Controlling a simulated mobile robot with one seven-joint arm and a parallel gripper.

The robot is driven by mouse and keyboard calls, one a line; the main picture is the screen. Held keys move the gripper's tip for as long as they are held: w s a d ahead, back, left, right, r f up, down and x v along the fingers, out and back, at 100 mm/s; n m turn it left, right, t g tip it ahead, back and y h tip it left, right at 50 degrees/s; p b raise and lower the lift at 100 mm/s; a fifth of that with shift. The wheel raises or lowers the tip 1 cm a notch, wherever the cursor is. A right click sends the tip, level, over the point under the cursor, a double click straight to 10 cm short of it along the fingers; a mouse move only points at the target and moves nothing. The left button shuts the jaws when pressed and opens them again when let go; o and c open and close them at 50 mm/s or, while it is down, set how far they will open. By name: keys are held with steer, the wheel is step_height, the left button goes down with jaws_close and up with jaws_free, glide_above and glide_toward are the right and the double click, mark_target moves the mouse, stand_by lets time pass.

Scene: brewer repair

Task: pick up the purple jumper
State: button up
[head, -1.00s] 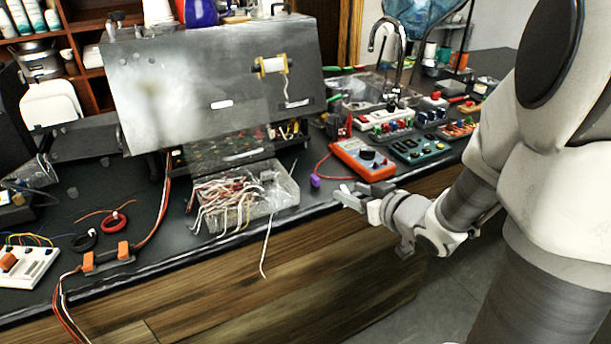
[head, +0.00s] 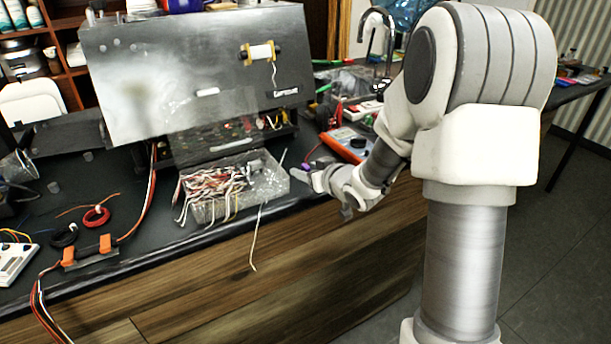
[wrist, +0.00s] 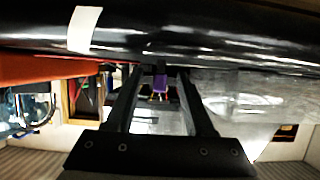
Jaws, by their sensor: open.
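The purple jumper (head: 305,167) is a small piece on the dark bench top, between the clear tray of wires and the orange meter. It also shows in the wrist view (wrist: 161,86), small, in the gap between the two dark fingers. My gripper (head: 304,181) is at the bench's front edge, just in front of the jumper, with its fingers pointing toward the bench. In the wrist view my gripper (wrist: 160,73) is open, with nothing held between its fingers. I cannot tell the exact distance from the fingertips to the jumper.
The clear tray (head: 208,212) with tangled wires stands just left of my gripper. The orange meter (head: 345,143) lies behind my wrist, partly hidden by it. A large grey metal panel (head: 150,90) stands behind the tray. The floor in front of the bench is clear.

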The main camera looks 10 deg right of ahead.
steer(key=shift+w+a+f, duration=0.1)
steer(key=shift+w+f, duration=0.05)
steer(key=shift+w, duration=0.3)
jaws_close()
